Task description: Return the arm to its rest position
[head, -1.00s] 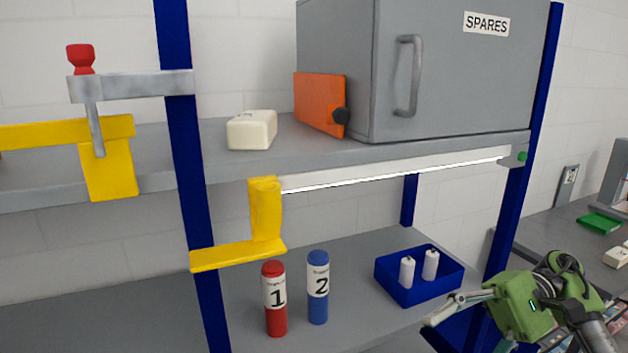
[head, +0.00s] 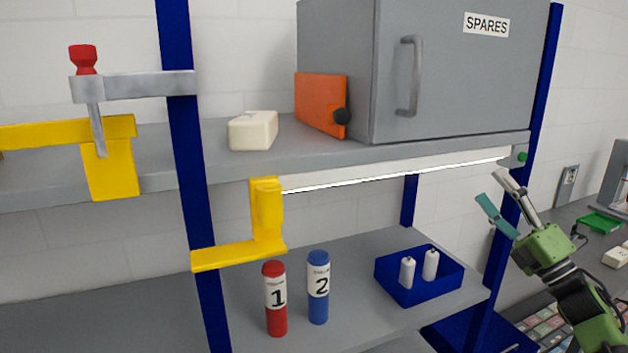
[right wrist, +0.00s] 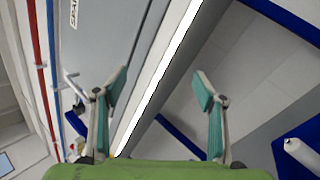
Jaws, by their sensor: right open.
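My right gripper (head: 493,198) is open and empty at the right of the head view. It stands in front of the right blue shelf post, its fingers pointing up and left, just below the upper shelf's front edge. In the right wrist view its two teal-padded fingers (right wrist: 160,88) are spread wide with nothing between them. The light strip under the shelf (right wrist: 166,68) and the grey cabinet show beyond the fingers. My left gripper is not in view.
A blue bin (head: 418,280) with two white cylinders stands on the lower shelf, left of the gripper. Red (head: 275,300) and blue (head: 318,288) cylinders stand further left. The grey SPARES cabinet (head: 450,75) sits above. The right blue post (head: 540,90) is close to the gripper.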

